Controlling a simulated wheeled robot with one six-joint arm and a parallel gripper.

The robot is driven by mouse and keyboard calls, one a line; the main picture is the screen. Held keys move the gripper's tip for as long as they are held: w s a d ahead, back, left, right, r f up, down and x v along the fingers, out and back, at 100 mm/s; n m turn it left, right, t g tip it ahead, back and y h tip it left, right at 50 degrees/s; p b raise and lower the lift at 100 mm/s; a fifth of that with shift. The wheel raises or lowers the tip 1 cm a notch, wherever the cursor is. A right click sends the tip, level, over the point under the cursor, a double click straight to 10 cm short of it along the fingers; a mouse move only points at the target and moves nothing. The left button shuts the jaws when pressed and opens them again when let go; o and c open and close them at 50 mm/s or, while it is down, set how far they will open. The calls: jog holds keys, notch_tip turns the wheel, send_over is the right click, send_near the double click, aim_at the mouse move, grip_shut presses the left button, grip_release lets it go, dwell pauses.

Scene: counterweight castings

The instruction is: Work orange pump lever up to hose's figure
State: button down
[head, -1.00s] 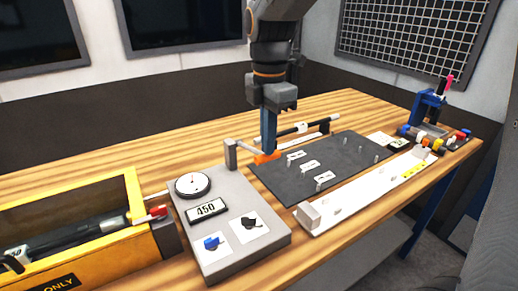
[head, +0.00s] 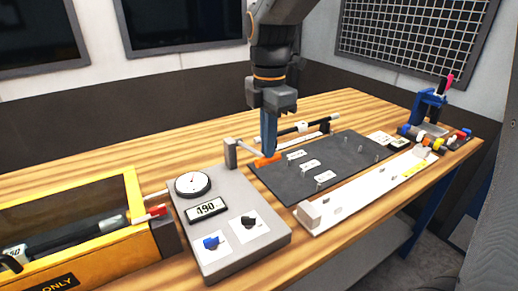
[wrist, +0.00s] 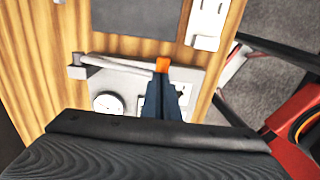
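The orange pump lever (head: 267,159) is a grey arm with an orange grip, on a post at the back of the grey pump unit (head: 235,252). My gripper (head: 269,154) points down at the orange grip, its blue fingers close together on it. In the wrist view the orange tip (wrist: 163,64) shows at the fingertips (wrist: 163,76). The pump's display (head: 207,209) appears to read 490, beside a round dial (head: 193,184). The black hose (head: 80,236) lies in the yellow box (head: 133,190); its white label (head: 14,254) is partly cut off, with "50" or "60" perhaps legible.
A blue knob (head: 211,243) and a black knob (head: 248,222) sit on the pump's front. A dark mat (head: 290,183) with pegs and labels and a white rail (head: 350,205) lie to the right. A blue stand (head: 430,105) is at the far right. Bare wood lies behind.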

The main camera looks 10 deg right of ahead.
aim_at(267, 161)
jog(key=shift+f+b, duration=1.1)
jog(key=shift+f, duration=1.55)
jog(key=shift+r, duration=0.1)
jog(key=shift+r+p, duration=4.35)
jog(key=shift+r, duration=0.2)
